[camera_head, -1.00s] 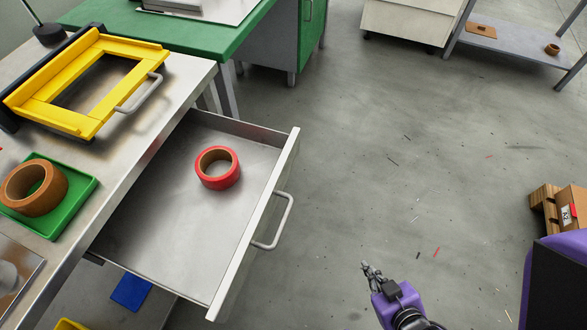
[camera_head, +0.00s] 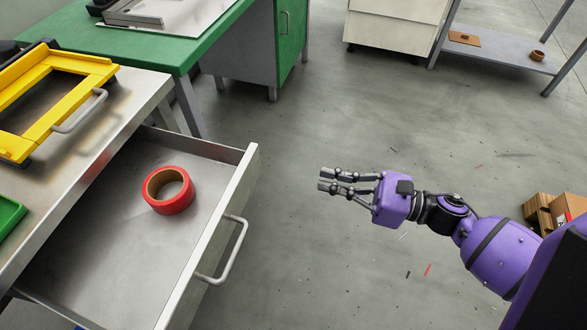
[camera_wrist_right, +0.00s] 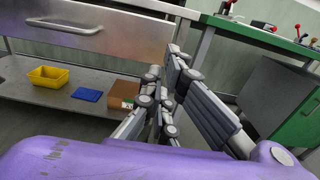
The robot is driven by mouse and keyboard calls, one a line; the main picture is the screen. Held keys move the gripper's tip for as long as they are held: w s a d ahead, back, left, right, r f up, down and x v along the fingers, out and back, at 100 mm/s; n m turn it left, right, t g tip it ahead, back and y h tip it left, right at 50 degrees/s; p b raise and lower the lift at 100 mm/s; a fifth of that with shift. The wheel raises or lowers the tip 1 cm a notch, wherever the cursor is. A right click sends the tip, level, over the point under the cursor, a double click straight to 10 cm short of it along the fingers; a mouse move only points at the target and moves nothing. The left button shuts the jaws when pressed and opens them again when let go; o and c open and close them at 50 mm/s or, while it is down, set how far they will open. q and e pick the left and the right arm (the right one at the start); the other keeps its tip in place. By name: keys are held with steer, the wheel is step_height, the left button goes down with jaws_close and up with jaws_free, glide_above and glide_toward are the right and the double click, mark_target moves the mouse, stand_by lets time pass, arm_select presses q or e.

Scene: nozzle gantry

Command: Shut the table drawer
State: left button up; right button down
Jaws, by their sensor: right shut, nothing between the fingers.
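The table drawer (camera_head: 207,248) is pulled open from the metal table, its front panel and grey bar handle (camera_head: 232,252) facing right. A red tape roll (camera_head: 169,190) lies inside it. My right gripper (camera_head: 322,180) is shut and empty, to the right of the drawer front and apart from it, with its fingers pointing left. In the right wrist view, the drawer front (camera_wrist_right: 100,32) with its handle shows at the upper left, beyond the shut fingers (camera_wrist_right: 158,75). My left gripper is not in view.
A yellow frame (camera_head: 50,100) and a green tray (camera_head: 8,215) are on the tabletop. A green bench (camera_head: 170,40) stands behind. Below the drawer, a shelf holds a yellow bin (camera_wrist_right: 48,76), a blue piece (camera_wrist_right: 87,95) and a brown box (camera_wrist_right: 122,94).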

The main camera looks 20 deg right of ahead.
mark_target(163, 147)
steer(key=p+x, duration=0.1)
steer(key=x, duration=1.2)
steer(key=shift+w+a+p, duration=0.15)
steer(key=shift+w+p, duration=0.1)
steer(key=shift+p, duration=0.15)
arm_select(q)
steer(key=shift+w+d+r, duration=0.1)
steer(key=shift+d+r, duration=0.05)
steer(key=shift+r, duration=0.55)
arm_select(e)
steer(key=b+x, duration=0.5)
steer(key=x, duration=2.2)
steer(key=shift+a+f, duration=0.1)
steer(key=shift+a, duration=0.05)
steer(key=shift+b+x, duration=0.3)
steer(key=shift+x, duration=0.65)
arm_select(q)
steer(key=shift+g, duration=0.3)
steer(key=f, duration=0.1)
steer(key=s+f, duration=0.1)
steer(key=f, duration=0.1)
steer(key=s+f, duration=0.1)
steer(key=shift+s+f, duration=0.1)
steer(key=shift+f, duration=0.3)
arm_select(e)
steer(key=shift+w, duration=0.1)
